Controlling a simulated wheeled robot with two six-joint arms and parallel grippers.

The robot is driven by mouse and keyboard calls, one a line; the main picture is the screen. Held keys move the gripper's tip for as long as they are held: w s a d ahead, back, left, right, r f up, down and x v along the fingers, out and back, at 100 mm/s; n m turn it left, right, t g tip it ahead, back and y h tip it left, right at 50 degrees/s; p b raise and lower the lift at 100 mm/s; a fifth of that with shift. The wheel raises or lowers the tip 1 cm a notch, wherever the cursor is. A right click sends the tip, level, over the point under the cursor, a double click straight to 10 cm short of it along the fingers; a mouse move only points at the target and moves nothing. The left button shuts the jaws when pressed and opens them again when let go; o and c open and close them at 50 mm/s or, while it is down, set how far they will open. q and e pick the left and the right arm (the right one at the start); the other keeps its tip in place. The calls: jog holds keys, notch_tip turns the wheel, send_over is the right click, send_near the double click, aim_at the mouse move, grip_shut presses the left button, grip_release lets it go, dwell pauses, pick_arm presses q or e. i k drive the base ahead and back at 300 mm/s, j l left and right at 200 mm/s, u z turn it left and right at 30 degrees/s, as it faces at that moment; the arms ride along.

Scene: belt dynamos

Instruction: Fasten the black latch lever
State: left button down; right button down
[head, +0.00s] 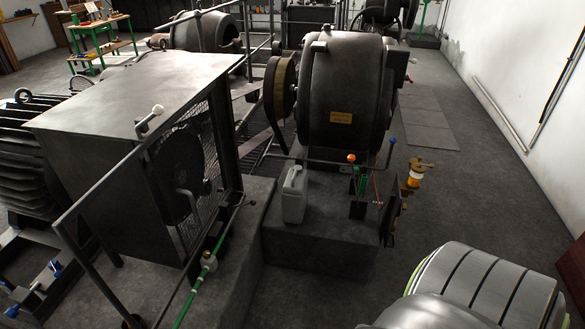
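I cannot pick out the black latch lever with certainty. A dark metal cabinet (100,120) stands at the left with a mesh door (222,135) on its right side. A short lever with a pale knob (157,110) sits at the door's top edge. A dark curved handle (188,203) is on the door's lower part. Another lever with a blue knob (392,141) rises beside the large dark dynamo (343,85). Whether any of these is fastened is too small to tell. Neither of my grippers is in view.
A grey jerrycan (293,195) stands on the dynamo's plinth (320,240). A green pipe with a valve (208,261) runs low in front of the cabinet. Railings (272,40) stand behind. The floor (470,165) at right is largely clear up to the white wall (530,80).

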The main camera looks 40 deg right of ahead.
aim_at(254, 202)
jog(key=z, duration=1.15)
